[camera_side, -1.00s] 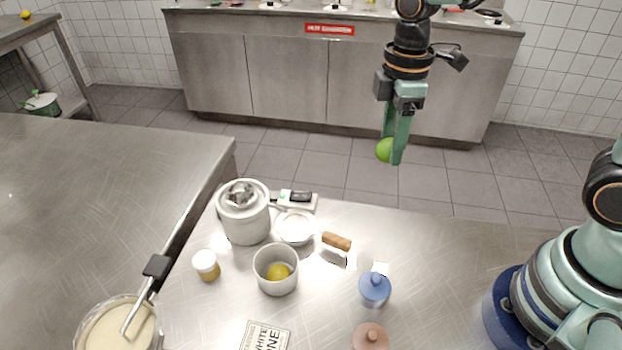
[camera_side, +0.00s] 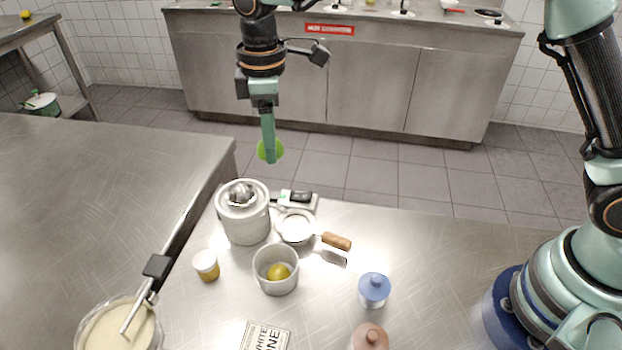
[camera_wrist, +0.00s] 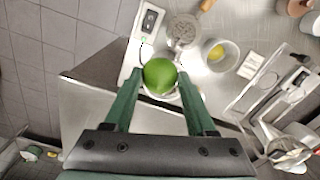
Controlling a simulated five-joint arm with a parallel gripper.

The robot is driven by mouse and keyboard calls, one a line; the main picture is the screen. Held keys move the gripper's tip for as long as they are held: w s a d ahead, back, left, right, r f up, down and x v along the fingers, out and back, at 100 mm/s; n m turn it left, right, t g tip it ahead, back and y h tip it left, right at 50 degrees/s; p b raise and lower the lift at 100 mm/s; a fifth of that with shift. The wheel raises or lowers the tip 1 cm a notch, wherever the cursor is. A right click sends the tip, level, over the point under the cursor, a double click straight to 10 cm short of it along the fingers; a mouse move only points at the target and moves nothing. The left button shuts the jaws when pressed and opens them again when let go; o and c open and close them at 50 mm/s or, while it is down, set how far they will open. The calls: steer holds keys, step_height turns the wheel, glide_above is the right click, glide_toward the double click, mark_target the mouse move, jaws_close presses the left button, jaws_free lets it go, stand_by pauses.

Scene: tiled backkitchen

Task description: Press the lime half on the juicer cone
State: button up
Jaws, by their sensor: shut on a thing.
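My gripper (camera_side: 269,160) is shut on the green lime half (camera_side: 263,150), held in the air above and a little right of the juicer in the side view. The juicer (camera_side: 245,222) is a pale grey pot with a metal cone (camera_side: 242,193) on top, standing near the table's back left edge. In the wrist view the lime half (camera_wrist: 160,76) sits between the two green fingers (camera_wrist: 160,88) and hides most of the juicer, whose pale rim shows below it. The lime's cut face is not clearly seen.
A grey cup (camera_side: 276,284) holds a yellow fruit.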

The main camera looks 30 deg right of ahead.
glide_above(242, 194)
step_height(242, 194, down, 3)
steer(key=shift+f, duration=2)
steer(key=shift+f, duration=0.45)
stand_by(0.8)
steer(key=shift+r, duration=3.05)
